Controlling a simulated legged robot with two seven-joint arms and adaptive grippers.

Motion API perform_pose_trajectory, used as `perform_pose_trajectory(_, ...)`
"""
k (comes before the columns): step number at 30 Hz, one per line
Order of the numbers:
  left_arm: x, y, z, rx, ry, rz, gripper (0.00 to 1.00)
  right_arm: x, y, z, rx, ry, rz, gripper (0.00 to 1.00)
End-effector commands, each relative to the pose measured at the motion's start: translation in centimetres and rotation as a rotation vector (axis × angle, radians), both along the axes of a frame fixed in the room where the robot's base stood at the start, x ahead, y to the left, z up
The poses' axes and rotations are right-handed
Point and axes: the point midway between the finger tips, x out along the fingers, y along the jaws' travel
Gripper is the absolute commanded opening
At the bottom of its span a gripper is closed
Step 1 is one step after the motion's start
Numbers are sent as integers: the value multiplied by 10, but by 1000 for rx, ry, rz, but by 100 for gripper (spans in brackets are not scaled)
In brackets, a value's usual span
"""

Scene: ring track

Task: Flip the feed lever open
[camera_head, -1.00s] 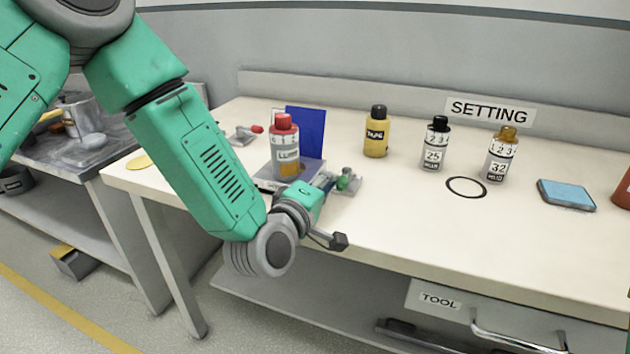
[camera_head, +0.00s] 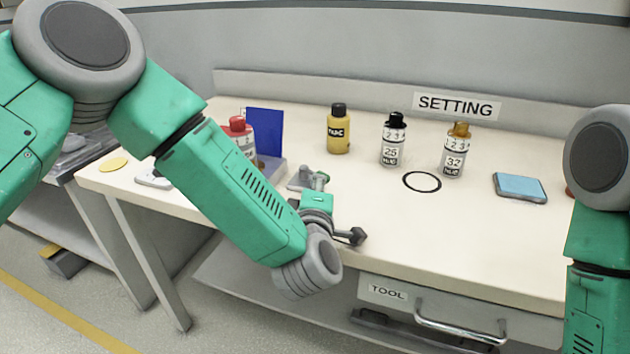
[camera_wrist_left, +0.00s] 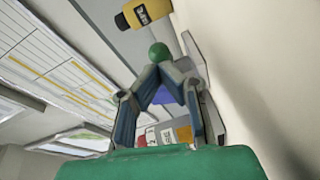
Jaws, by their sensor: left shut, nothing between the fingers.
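A small grey fixture (camera_head: 301,183) with a green ball knob (camera_head: 320,180) stands on the bench, just beyond my left wrist in the head view. The knob also shows in the left wrist view (camera_wrist_left: 158,52), just beyond my fingertips. I cannot tell whether they touch. I cannot tell which way the lever is set. My left gripper (camera_wrist_left: 157,76) is shut and empty, its fingertips close together. In the head view its fingers are mostly hidden behind the wrist. My right arm is at the right edge, with its gripper out of view.
A red-capped bottle (camera_head: 238,128) and a blue panel (camera_head: 265,131) stand left of the knob, partly behind my arm. A yellow bottle (camera_head: 338,132), two white bottles (camera_head: 393,145) (camera_head: 455,155) and a blue pad (camera_head: 519,187) stand to the right. The front middle is clear.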

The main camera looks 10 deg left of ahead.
Motion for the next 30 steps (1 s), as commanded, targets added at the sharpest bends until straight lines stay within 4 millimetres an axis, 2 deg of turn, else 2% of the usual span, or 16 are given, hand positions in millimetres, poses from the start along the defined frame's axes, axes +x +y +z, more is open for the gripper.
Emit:
perform_pose_trajectory(5,5,-2,1,-6,-1,1,0,0,0,6,1,0,1,71)
perform_pose_trajectory(17,15,-29,0,6,0,0,0,0,0,11,1,0,1,71)
perform_pose_trajectory(30,22,-26,2,-1,-7,3,0,0,0,13,1,0,1,71)
